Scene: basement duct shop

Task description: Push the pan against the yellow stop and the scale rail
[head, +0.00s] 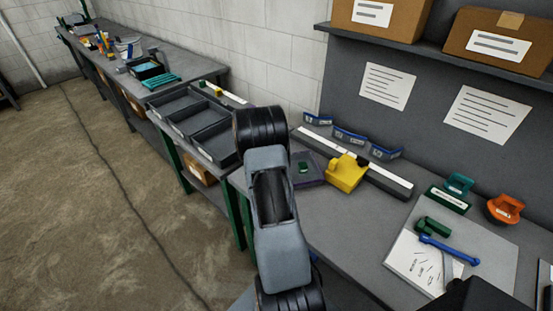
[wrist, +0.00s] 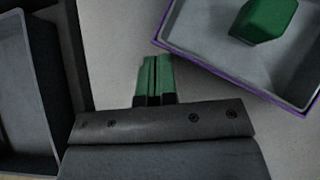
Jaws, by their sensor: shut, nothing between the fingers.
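The pan (head: 314,181) is a shallow grey tray with a purple rim, on the grey bench in the head view. A green block (head: 303,168) lies in it. The pan also shows at upper right in the wrist view (wrist: 212,60), turned at an angle. The yellow stop (head: 345,174) is just right of the pan, at the dark scale rail (head: 390,180) with its white strip. I cannot tell whether the pan touches either. My gripper (wrist: 156,60) is shut and empty, its green fingertips left of the pan and apart from it. My arm hides it in the head view.
Dark open bins (head: 206,127) stand left of the bench, across a gap. Blue-labelled holders (head: 350,137) stand behind the rail. At right are a paper sheet (head: 408,264), a blue wrench (head: 448,250), and green (head: 450,198) and orange (head: 505,208) objects. The bench in front of the stop is clear.

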